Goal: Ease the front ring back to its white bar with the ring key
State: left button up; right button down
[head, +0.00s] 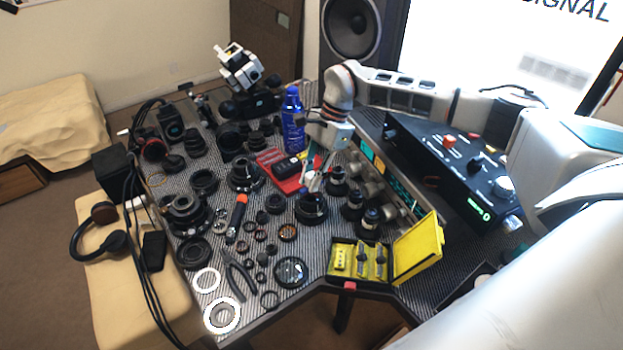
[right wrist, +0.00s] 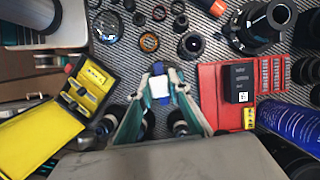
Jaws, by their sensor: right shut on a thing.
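My right gripper (head: 314,170) hangs over the middle of the table, right of the red mat. In the right wrist view its teal-and-white fingers (right wrist: 158,88) are closed together on a small thing, mostly hidden between the tips. I cannot make out whether it is the ring key. A black lens (head: 312,207) stands just below the gripper in the head view. Another black lens (head: 245,175) stands by the mat, and it also shows in the right wrist view (right wrist: 260,27). No white bar on a front ring can be made out. My left gripper is out of view.
A red mat (head: 283,186) and a blue spray can (head: 293,122) stand close to the gripper. An open yellow case (head: 417,249) lies at the front right. Instrument boxes (head: 440,165) line the right. Loose rings, pliers (head: 234,275) and an orange-handled tool (head: 238,213) crowd the left.

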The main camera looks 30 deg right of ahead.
jog(key=shift+r, duration=0.1)
jog(key=shift+r+p, duration=1.2)
jog(key=shift+r, duration=0.25)
